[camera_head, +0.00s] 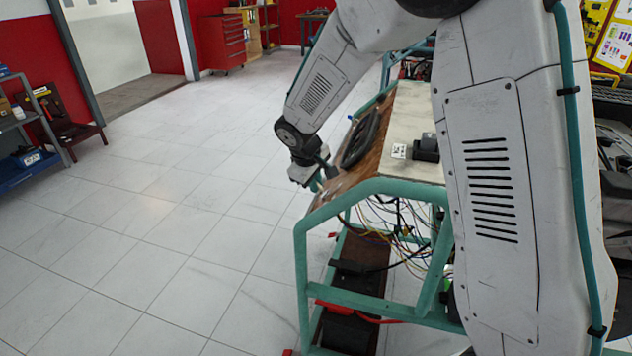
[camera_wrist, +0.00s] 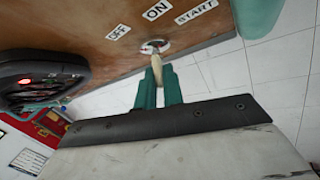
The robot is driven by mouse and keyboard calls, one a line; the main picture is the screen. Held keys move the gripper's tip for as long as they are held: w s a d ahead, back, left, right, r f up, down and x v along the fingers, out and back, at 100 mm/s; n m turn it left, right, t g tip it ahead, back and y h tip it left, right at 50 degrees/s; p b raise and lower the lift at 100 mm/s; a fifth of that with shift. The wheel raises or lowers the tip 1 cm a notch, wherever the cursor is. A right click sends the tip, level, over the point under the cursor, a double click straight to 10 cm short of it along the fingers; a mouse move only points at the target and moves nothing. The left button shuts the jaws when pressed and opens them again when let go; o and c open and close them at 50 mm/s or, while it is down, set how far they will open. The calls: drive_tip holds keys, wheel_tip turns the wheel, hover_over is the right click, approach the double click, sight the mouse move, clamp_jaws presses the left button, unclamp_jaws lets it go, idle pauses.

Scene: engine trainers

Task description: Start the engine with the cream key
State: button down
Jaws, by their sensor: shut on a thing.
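In the wrist view the ignition lock (camera_wrist: 165,44) is a round metal switch on a brown wooden panel (camera_wrist: 95,35), with OFF, ON and START labels (camera_wrist: 157,10) beside it. The cream key (camera_wrist: 157,63) points at the lock, and its tip meets the lock face. How deep it sits and which label it is turned to, I cannot tell. My gripper (camera_wrist: 158,75) has its teal fingers shut on the key's head. In the head view my gripper (camera_head: 318,182) is at the near-left edge of the engine trainer; the key and lock are hidden there.
The trainer's teal frame (camera_head: 300,255) stands below my gripper, with loose wires (camera_head: 395,225) inside. The tiled floor (camera_head: 150,220) to the left is clear.

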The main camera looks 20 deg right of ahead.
drive_tip(key=m+h, duration=0.1)
drive_tip(key=m+t+h, duration=0.1)
drive_tip(key=m+h, duration=0.1)
drive_tip(key=shift+s+a+f, duration=0.15)
drive_tip(key=shift+a+f, duration=0.05)
drive_tip(key=shift+a, duration=0.1)
drive_tip(key=shift+a+f+m+t+h, duration=0.1)
drive_tip(key=shift+m+t+h, duration=0.4)
drive_tip(key=shift+m+h, duration=1.05)
drive_tip(key=shift+m, duration=0.25)
drive_tip(key=c, duration=1.5)
unclamp_jaws()
drive_tip(key=shift+s, duration=0.1)
drive_tip(key=v, duration=0.7)
drive_tip(key=shift+a+r, duration=0.25)
drive_tip(key=shift+a, duration=0.05)
